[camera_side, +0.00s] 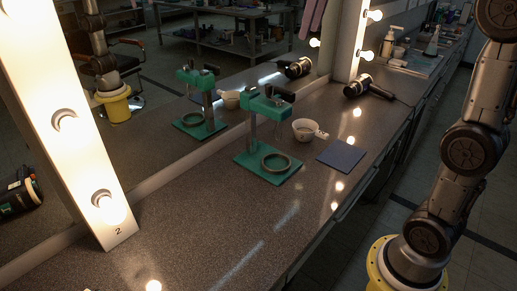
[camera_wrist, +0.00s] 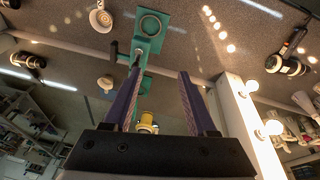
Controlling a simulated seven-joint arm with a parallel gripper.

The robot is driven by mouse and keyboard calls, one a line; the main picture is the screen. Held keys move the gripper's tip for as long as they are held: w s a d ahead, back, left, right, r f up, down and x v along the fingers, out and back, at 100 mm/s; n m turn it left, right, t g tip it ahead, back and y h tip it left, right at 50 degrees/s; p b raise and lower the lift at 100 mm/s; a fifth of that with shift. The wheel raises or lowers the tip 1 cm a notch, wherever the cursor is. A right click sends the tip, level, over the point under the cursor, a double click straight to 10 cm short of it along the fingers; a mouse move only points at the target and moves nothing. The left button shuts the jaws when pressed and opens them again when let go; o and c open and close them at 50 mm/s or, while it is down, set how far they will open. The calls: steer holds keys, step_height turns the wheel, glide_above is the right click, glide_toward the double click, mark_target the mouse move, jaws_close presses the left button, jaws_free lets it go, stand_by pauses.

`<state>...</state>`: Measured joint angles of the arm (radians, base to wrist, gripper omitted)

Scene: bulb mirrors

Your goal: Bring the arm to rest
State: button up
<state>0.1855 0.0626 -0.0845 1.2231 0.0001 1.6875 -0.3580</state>
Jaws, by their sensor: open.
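My arm (camera_side: 457,170) rises at the right of the side view from a yellow base (camera_side: 385,268), and its upper part leaves the top edge. My gripper is outside the side view. In the wrist view my gripper (camera_wrist: 159,73) is open, with two dark fingers wide apart and no object between them. The counter lies beyond the fingers at the top of that view. A green stand (camera_side: 265,105) with a ring on its base is on the counter; it also shows in the wrist view (camera_wrist: 151,44).
A white cup (camera_side: 304,130), a dark blue mat (camera_side: 341,156) and a hair dryer (camera_side: 368,87) lie near the stand. A large mirror (camera_side: 150,150) backs the counter, reflecting these things. Lit bulb posts (camera_side: 72,130) (camera_side: 350,40) stand against it. The counter's near part is clear.

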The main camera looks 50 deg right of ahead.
steer(key=s+a+f+t, duration=0.1)
steer(key=s+a+f, duration=0.25)
steer(key=s, duration=0.35)
steer(key=s+a+f+t, duration=0.1)
steer(key=s+a+f, duration=0.1)
steer(key=s+f, duration=0.3)
steer(key=s+f+m, duration=0.1)
steer(key=s+f, duration=0.2)
steer(key=f, duration=0.3)
steer(key=s+a+f+m, duration=0.1)
steer(key=s+f, duration=0.2)
steer(key=f, duration=0.4)
steer(key=shift+t+y, duration=0.3)
steer(key=shift+s, duration=0.1)
